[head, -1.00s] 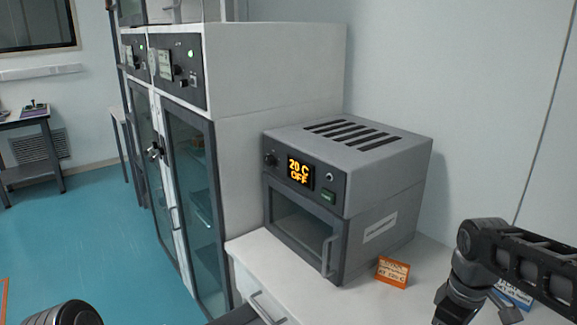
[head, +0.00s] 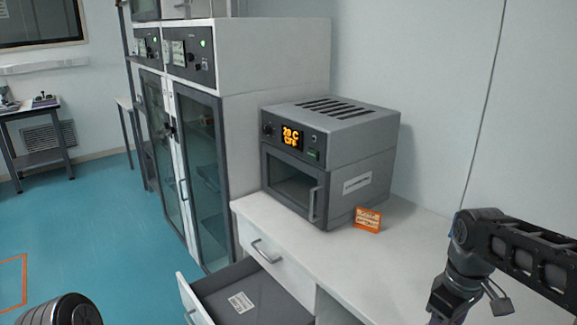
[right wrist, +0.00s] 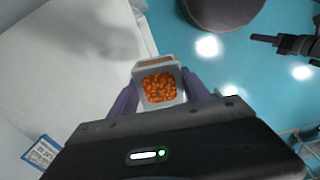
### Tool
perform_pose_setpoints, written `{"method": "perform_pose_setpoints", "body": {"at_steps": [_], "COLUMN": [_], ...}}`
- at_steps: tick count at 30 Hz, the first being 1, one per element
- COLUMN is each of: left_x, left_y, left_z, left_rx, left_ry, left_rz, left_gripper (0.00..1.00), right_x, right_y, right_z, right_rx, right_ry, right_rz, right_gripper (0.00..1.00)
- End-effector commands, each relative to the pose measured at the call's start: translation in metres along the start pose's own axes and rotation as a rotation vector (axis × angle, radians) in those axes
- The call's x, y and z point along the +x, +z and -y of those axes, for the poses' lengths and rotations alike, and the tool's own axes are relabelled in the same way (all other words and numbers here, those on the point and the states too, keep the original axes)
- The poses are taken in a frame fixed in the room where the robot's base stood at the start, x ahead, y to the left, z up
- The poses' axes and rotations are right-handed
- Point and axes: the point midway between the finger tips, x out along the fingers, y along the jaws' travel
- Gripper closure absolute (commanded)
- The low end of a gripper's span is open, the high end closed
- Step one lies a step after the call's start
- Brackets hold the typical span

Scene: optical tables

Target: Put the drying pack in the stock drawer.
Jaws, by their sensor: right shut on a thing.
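The drying pack (right wrist: 159,86) is a small pale case with a window of orange beads. My right gripper (right wrist: 158,94) is shut on it, its purple fingers on either side. In the head view my right arm hangs over the right part of the white bench, and its fingertips and the pack are cut off by the bottom edge. A drawer (head: 206,284) under the bench stands open, with a white label on its grey floor. No other contents show in the visible part. I cannot read whether it is the stock drawer. My left gripper is not in view.
A grey oven (head: 330,160) reading 20 C OFF stands on the white bench (head: 345,262), an orange card (head: 367,220) beside it. A shut drawer (head: 272,262) sits above the open one. Tall glass-door cabinets (head: 208,175) stand left. A blue-and-white card (right wrist: 41,152) lies at lower left.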

Motion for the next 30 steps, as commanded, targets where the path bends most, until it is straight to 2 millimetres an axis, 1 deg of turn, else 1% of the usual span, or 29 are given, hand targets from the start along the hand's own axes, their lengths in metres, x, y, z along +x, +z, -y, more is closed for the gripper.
{"method": "perform_pose_setpoints", "body": {"at_steps": [5,8,11,14,16,18,21,22,24,27,30], "left_x": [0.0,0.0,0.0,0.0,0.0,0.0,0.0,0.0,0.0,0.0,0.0], "left_y": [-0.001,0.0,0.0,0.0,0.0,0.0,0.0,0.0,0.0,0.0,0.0], "left_z": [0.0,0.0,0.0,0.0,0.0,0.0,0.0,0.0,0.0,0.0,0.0], "left_rx": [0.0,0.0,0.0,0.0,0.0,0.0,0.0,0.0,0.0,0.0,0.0], "left_ry": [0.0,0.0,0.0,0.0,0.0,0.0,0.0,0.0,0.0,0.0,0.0], "left_rz": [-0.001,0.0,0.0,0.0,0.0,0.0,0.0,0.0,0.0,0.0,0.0], "left_gripper": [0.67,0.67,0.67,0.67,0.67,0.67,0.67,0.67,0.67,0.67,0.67], "right_x": [-0.003,-0.001,0.004,0.013,0.023,0.037,0.058,0.063,0.074,0.084,0.088], "right_y": [-0.007,-0.015,-0.029,-0.049,-0.069,-0.093,-0.122,-0.129,-0.139,-0.146,-0.149], "right_z": [-0.009,-0.013,-0.015,-0.014,-0.009,0.001,0.02,0.027,0.04,0.055,0.062], "right_rx": [0.153,0.251,0.348,0.448,0.517,0.573,0.589,0.576,0.539,0.504,0.487], "right_ry": [-0.001,-0.001,-0.002,-0.003,-0.003,-0.004,-0.002,-0.002,-0.001,0.0,0.0], "right_rz": [0.001,0.001,0.002,0.003,0.004,0.005,0.005,0.005,0.004,0.002,0.0], "right_gripper": [0.97,0.97,0.97,0.97,0.97,0.97,0.97,0.97,0.97,0.97,0.97]}}
